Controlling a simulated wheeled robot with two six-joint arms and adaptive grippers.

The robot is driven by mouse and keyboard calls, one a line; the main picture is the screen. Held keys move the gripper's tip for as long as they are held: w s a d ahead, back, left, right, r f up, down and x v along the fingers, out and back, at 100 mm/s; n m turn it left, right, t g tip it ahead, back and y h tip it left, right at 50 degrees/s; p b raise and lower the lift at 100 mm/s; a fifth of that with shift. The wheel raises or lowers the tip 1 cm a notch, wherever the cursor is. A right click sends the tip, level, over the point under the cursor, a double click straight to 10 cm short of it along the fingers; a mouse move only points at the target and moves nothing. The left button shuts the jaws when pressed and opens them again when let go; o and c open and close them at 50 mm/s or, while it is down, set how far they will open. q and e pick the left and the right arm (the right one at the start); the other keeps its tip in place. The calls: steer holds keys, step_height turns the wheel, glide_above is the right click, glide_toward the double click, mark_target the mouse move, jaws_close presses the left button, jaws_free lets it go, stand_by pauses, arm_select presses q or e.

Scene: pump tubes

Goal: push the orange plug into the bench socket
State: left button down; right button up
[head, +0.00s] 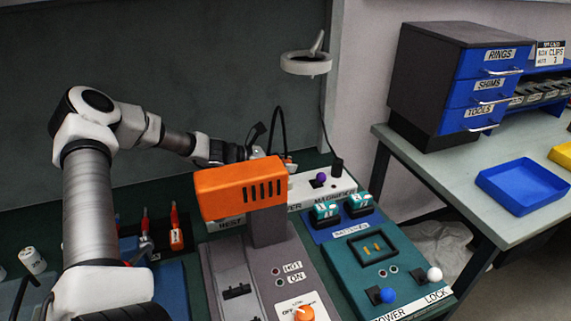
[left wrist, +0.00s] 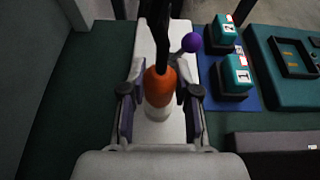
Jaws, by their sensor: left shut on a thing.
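The orange plug (left wrist: 160,88) shows in the left wrist view between the two fingers of my left gripper (left wrist: 160,100), with a black cable running up from it. The left gripper is shut on the plug. In the head view the left gripper (head: 268,153) is behind the orange block, over the left part of the white bench strip (head: 340,186). A pale round part sits directly under the plug in the wrist view. I cannot tell whether it is the plug's tip or the bench socket. The socket opening is hidden. My right gripper is not in view.
A purple knob (left wrist: 192,42) stands on the strip just right of the plug. Teal blocks (head: 325,211) are on a blue base in front of it. The orange-topped device (head: 238,188) stands in front of the gripper. A magnifier lamp (head: 306,64) hangs behind.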

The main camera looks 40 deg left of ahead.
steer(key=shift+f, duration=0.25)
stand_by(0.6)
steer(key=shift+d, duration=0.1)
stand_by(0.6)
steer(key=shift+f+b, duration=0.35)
steer(key=shift+b, duration=0.15)
stand_by(1.4)
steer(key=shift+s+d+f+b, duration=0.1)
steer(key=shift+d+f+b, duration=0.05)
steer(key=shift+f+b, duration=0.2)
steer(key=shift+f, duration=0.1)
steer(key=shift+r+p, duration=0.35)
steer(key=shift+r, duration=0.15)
stand_by(1.6)
